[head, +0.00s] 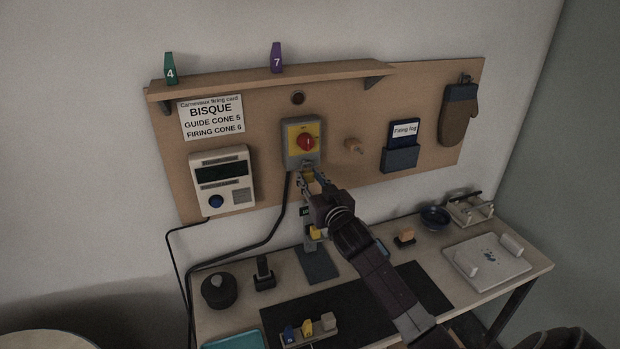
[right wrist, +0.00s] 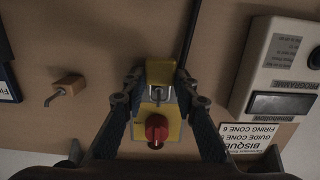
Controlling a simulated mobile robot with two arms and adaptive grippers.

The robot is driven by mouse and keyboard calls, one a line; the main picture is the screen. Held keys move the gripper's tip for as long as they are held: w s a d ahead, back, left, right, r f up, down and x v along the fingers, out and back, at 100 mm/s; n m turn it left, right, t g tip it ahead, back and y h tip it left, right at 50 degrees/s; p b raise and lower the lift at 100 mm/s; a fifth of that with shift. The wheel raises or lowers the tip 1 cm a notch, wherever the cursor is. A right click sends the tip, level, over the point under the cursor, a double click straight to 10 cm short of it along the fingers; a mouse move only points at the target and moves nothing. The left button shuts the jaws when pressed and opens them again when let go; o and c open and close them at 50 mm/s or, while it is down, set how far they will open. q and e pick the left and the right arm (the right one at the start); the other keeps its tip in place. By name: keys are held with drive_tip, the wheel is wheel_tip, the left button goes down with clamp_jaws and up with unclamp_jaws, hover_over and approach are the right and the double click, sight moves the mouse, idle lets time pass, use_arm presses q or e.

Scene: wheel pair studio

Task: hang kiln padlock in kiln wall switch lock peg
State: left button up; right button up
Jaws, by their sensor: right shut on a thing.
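The kiln wall switch (head: 290,152) is a grey box with a yellow face and a red knob (head: 305,142), mounted on the board. My right gripper (head: 314,184) is just below the switch. In the right wrist view, which looks upside down, my right gripper (right wrist: 160,82) is shut on the yellow kiln padlock (right wrist: 160,71). The padlock's metal shackle (right wrist: 159,94) points toward the switch's yellow face, close to its lower edge. The red knob (right wrist: 156,131) shows beyond it. I cannot make out the lock peg or whether the shackle touches it. My left gripper is not in view.
A black cable (head: 284,215) runs down beside the switch. A wooden peg (head: 353,145) and the Firing log holder (head: 400,159) are to the right, the programmer box (head: 222,180) to the left. A stand (head: 318,264) with a yellow item is below.

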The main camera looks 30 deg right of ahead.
idle(0.4)
drive_tip(key=o, duration=1.2)
drive_tip(key=shift+o, duration=0.2)
drive_tip(key=v, duration=1.2)
